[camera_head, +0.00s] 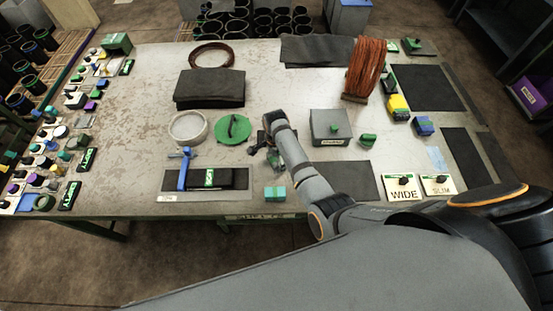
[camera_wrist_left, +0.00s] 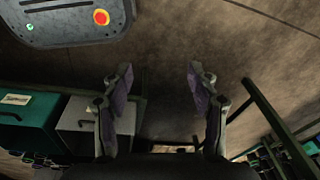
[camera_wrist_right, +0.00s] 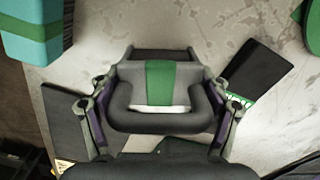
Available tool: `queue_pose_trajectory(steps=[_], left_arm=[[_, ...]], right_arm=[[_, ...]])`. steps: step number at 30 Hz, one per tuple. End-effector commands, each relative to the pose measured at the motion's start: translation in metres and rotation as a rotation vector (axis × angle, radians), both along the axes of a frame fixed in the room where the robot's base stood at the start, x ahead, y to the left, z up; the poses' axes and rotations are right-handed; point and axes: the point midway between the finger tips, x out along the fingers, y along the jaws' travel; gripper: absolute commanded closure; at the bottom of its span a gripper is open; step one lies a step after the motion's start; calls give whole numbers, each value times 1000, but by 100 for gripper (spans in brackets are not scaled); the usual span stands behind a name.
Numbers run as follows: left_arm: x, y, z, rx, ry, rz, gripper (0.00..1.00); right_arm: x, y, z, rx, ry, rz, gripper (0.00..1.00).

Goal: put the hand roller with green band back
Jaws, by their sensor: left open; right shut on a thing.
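The hand roller with a green band (camera_wrist_right: 160,82) is dark grey with a looped handle and fills the middle of the right wrist view. My right gripper (camera_wrist_right: 160,100) is shut on it, one finger at each side of the handle. In the head view my right gripper (camera_head: 264,146) is over the middle of the table, just right of a green disc (camera_head: 232,128); the roller there is small, dark and partly hidden by the arm. I cannot tell its height above the table. My left gripper (camera_wrist_left: 160,82) is open and empty above the floor, outside the head view.
A grey box (camera_head: 318,127), teal block (camera_head: 275,194), white ring (camera_head: 174,130) and black block with green label (camera_head: 238,178) surround the gripper. Small items line the left edge.

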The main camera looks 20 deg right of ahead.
Motion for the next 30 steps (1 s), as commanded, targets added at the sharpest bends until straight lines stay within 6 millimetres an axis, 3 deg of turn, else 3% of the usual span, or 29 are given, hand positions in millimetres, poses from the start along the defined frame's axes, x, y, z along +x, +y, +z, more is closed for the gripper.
queue_pose_trajectory(steps=[2, 3, 8, 20, 30], left_arm=[[-9, 11, -2, 13, 15, -3, 40], [-15, 15, -2, 18, 23, -4, 40], [-27, 20, -2, 25, 42, -6, 40], [-18, 6, 1, 7, 27, -2, 40], [-16, 9, 75, 11, 24, -2, 40]], right_arm=[[0, 0, -3, 0, 0, 0, 58], [0, 0, -3, 0, 0, 0, 21], [0, 0, -2, 0, 0, 0, 0], [1, 0, 3, 0, -2, 0, 0], [0, 0, 73, 0, 0, 0, 0]])
